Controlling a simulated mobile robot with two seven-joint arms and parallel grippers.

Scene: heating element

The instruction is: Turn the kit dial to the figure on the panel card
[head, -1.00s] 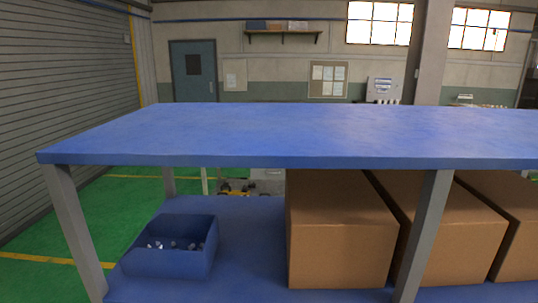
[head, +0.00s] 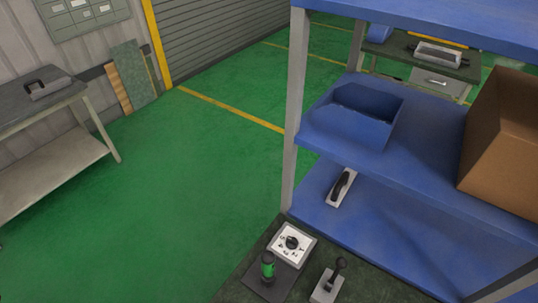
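The kit dial (head: 292,242) is a black knob on a white square plate with small dark marks around it, at the bottom centre of the head view. The marks and the knob's setting are too small to read. The plate is on a dark green surface (head: 375,281) in front of the blue shelf. No panel card with a readable figure shows. Neither of my grippers is in view.
Beside the dial stand a green-and-black upright part (head: 268,268) on a dark plate and a black-knobbed lever (head: 330,280). The blue shelf (head: 420,203) holds a blue bin (head: 360,118) and a carton (head: 502,135). A grey bench (head: 50,105) stands left; green floor between is clear.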

